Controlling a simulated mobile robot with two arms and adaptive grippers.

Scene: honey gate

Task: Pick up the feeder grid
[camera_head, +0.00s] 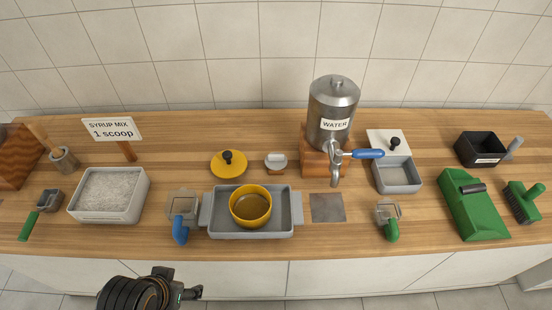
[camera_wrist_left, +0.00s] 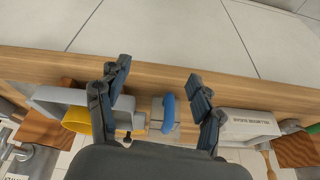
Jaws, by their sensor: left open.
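No part carries a grid label, so I cannot tell for certain which one is the feeder grid. My left gripper (camera_head: 191,293) is in front of the counter, below the blue-handled frame. In the left wrist view my gripper (camera_wrist_left: 160,78) is open and empty, with the blue handle (camera_wrist_left: 168,112) beyond and between its fingers, apart from them. My right gripper is not in view.
A yellow pot (camera_head: 250,205) sits in the grey tray. A white bin of granules (camera_head: 110,217) is on the left. A metal water dispenser (camera_head: 333,105) stands behind. A green dustpan (camera_head: 472,205) and brush (camera_head: 523,203) are on the right.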

